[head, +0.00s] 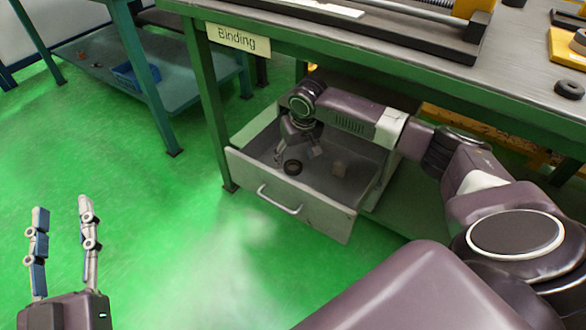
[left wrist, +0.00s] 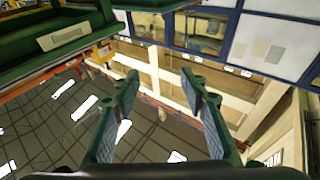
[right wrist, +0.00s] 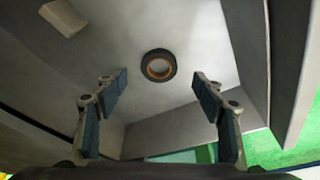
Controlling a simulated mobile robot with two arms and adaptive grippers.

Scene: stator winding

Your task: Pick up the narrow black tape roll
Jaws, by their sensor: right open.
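A black tape roll (head: 292,167) lies flat on the floor of an open grey drawer (head: 300,198). In the right wrist view the black tape roll (right wrist: 158,65) shows an orange-brown inner ring and sits ahead of my fingers, between their lines. My right gripper (head: 300,150) is open and empty, pointing down into the drawer just above and beside the roll; its two fingers also show in the right wrist view (right wrist: 160,82). My left gripper (head: 62,212) is open and empty, pointing up above the green floor, far from the drawer.
The drawer walls and the workbench (head: 400,85) above hem in my right arm. Another black roll (head: 569,89) lies on the bench top. Green floor at the left is free.

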